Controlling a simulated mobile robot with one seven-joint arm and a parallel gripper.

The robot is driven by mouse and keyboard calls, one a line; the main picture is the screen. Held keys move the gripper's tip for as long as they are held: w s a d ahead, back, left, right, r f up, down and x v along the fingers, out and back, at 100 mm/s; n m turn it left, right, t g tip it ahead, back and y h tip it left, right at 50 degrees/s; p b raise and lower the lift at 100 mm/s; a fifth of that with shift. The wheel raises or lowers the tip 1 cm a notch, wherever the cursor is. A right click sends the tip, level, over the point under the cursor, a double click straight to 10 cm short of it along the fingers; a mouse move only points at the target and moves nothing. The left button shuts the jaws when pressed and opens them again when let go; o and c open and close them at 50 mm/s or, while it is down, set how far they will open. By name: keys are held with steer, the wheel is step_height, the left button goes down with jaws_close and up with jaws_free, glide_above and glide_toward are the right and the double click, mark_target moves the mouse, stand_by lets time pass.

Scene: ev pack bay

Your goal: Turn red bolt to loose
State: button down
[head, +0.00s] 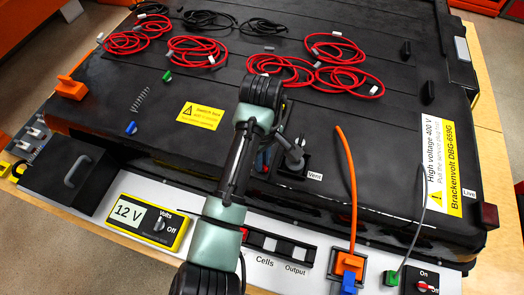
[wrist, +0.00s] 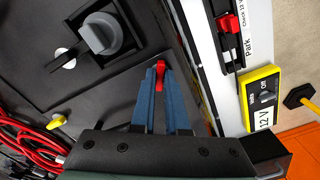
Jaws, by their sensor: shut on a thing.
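The red bolt (wrist: 160,68) shows in the wrist view as a small upright red piece between the tips of two blue fingers. My gripper (wrist: 160,82) is shut on it, at the dark pack near its edge. In the head view my arm covers most of the spot, and only part of my blue gripper (head: 263,160) shows beside the vent. The bolt's lower end and any loose or tight marking cannot be made out.
A grey vent knob (wrist: 100,34) stands close to my fingers. A red Park slider (wrist: 229,23) and yellow 12 V meter (wrist: 262,97) line the front ledge. Red cable coils (head: 280,70) lie on the pack. An orange cable (head: 350,190) rises right of my arm.

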steer(key=n+p, duration=0.2)
steer(key=n, duration=0.1)
steer(key=shift+r+p, duration=0.2)
steer(key=shift+p, duration=0.15)
steer(key=shift+f+n+p, duration=0.15)
steer(key=shift+n+p, duration=0.65)
steer(key=shift+n, duration=0.9)
steer(key=c, duration=0.9)
jaws_free()
